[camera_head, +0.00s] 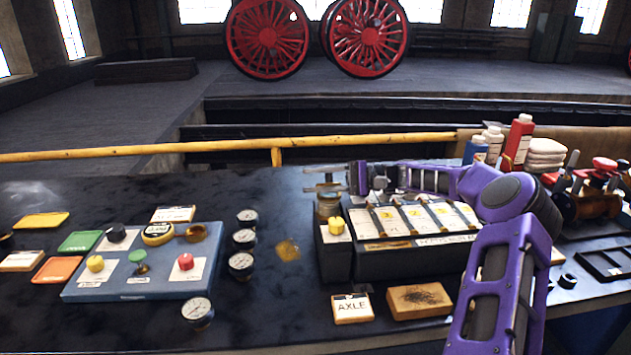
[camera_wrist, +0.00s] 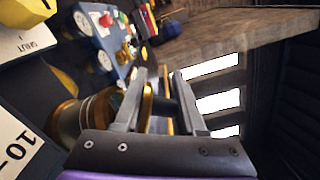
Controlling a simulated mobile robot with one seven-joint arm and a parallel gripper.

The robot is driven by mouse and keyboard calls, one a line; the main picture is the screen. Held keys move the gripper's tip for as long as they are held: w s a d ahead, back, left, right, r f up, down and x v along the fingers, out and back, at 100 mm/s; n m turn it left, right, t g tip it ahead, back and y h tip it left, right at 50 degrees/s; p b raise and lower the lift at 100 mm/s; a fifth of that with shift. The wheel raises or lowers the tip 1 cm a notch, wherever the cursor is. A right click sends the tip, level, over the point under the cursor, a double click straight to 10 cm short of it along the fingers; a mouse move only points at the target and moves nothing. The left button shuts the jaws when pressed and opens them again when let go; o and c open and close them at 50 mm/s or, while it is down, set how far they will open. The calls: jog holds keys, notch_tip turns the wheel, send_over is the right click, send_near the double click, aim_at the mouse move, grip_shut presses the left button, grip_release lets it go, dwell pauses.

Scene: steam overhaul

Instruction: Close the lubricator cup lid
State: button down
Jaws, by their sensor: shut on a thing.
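The lubricator cup (camera_head: 327,206) is a small brass-coloured cup at the left end of the dark block with numbered labels. It also shows in the wrist view (camera_wrist: 70,117), left of my fingers. My gripper (camera_head: 318,180) reaches in from the right, level, just above the cup. In the wrist view my gripper (camera_wrist: 154,85) has a brass-rimmed round piece, seemingly the lid (camera_wrist: 148,102), edge-on between its fingers, and is shut on it. The lid stands up rather than lying flat there. In the head view my fingers hide it, and its hinge is not clear.
A yellow knob (camera_head: 336,225) sits on the block close in front of the cup. The numbered block (camera_head: 400,262) lies under my forearm. Gauges (camera_head: 241,264) and a blue panel (camera_head: 140,280) stand to the left. Bottles (camera_head: 519,140) stand behind at right. A yellow rail (camera_head: 220,147) runs behind.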

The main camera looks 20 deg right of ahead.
jog(key=shift+s, duration=0.1)
dwell(1.0)
dwell(0.3)
jog(key=c, duration=0.6)
grip_release()
jog(key=shift+a, duration=0.1)
jog(key=shift+c, duration=0.2)
